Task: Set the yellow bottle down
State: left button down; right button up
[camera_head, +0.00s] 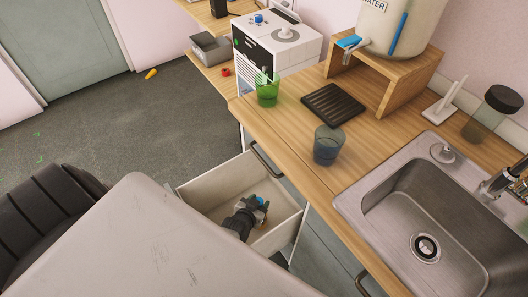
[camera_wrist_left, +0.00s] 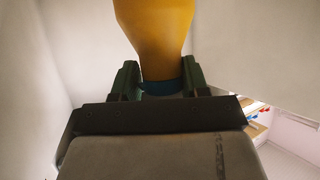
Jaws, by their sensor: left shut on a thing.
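My left gripper (camera_head: 254,208) reaches into an open white drawer (camera_head: 190,191) below the wooden counter. In the left wrist view, its two dark green fingers (camera_wrist_left: 160,82) are shut on the narrow end of the yellow bottle (camera_wrist_left: 154,38), by a blue band or cap. The bottle's wide yellow body extends away from the fingers, between pale walls. In the head view only a small blue and yellow bit shows at the fingertips; the rest is hidden. I cannot tell whether the bottle touches the drawer floor. My right gripper is not in view.
The wooden counter (camera_head: 278,128) above holds a green cup (camera_head: 267,93), a dark glass (camera_head: 327,146), a black rack (camera_head: 333,104) and a sink (camera_head: 430,215). A white machine (camera_head: 285,50) stands behind. A small yellow object (camera_head: 151,73) lies on the grey floor.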

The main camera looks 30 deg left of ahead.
pick_arm(q)
jog(key=shift+w+a, duration=0.1)
jog(key=shift+w, duration=0.7)
jog(key=shift+b+x, duration=1.3)
jog(key=shift+x, duration=0.05)
jog(key=c, duration=0.5)
grip_release()
jog(key=shift+c, duration=0.2)
